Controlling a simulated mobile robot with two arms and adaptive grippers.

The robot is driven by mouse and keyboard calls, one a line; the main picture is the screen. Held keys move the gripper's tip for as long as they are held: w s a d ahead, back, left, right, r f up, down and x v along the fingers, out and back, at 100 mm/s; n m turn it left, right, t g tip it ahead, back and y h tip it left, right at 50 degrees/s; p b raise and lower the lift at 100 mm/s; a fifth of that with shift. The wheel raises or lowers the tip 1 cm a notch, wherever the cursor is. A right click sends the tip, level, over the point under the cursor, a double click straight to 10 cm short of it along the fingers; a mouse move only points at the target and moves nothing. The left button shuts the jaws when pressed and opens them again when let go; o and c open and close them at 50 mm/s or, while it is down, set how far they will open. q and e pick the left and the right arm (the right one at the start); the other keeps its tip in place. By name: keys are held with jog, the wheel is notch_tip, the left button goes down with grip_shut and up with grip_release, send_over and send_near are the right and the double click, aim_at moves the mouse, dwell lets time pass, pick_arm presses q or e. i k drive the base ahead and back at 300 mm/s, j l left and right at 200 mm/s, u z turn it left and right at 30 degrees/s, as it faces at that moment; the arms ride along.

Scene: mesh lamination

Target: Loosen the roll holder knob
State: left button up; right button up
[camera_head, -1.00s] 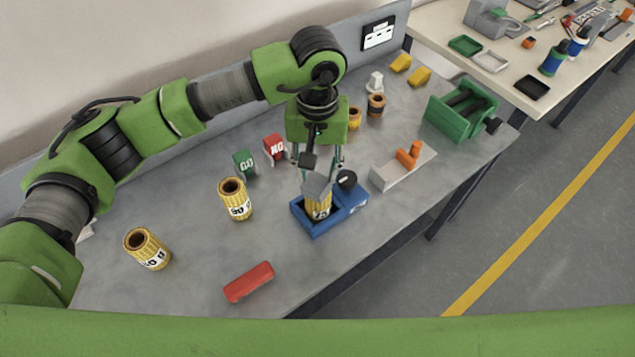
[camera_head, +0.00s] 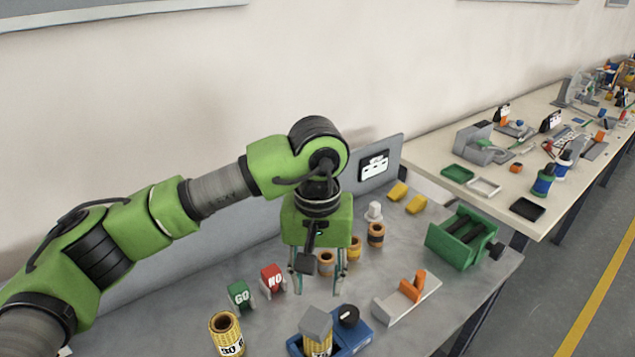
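A blue holder (camera_head: 358,337) stands near the bottom edge of the head view. A black round knob (camera_head: 348,316) sits on its right part. A yellow roll (camera_head: 318,345) with a grey block (camera_head: 316,321) on top is in the holder's left part; the view's edge cuts off the holder's near side. My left gripper (camera_head: 318,290) points down above and behind the holder, with its fingers apart and nothing between them. It is clear of the knob. A green device (camera_head: 463,238) with dark rollers has another black knob (camera_head: 495,250) on its right side. My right gripper is out of view.
Green GO (camera_head: 240,295) and red NO (camera_head: 272,280) blocks stand left of the gripper. A yellow roll (camera_head: 226,335) is at the lower left. Small brown-topped spools (camera_head: 376,235) stand behind. A grey fixture with an orange clamp (camera_head: 408,295) lies to the right.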

aim_at(348, 315)
jog(key=k, duration=1.5)
